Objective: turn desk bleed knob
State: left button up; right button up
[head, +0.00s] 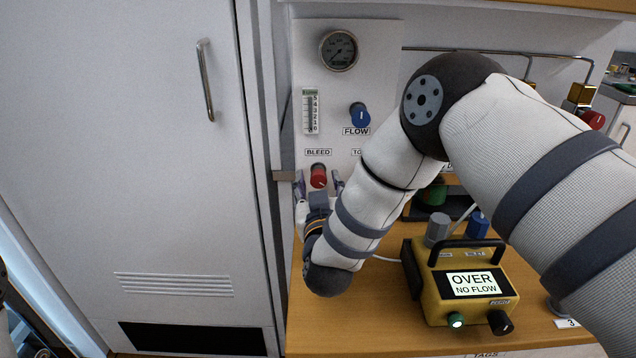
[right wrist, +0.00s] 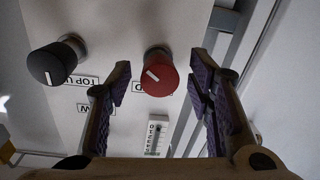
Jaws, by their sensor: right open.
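The bleed knob (head: 318,176) is red with a white line and sits on the pale panel (head: 373,37) under the BLEED label. My right gripper (head: 319,186) is open, with a finger at each side of the knob in the head view. In the right wrist view the red knob (right wrist: 159,76) shows between the open fingers (right wrist: 160,85), with a visible gap on both sides. Its white line is slanted there. I cannot tell how deep the fingertips reach along the knob. My left gripper is not in view.
A black knob (right wrist: 57,63) labelled TOP U… is beside the red one; my arm hides it in the head view. A blue FLOW knob (head: 360,115) and gauge (head: 339,51) sit above. A yellow box (head: 430,306) reading OVER NO FLOW stands on the wooden desk (head: 330,331).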

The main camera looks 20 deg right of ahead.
grip_shut()
jog(key=shift+a+r+n+p, duration=0.1)
jog(key=shift+r+n+p, duration=0.3)
jog(key=shift+n, duration=0.5)
jog(key=shift+f, duration=0.35)
grip_release()
jog(key=v, duration=1.2)
jog(key=shift+r, duration=0.1)
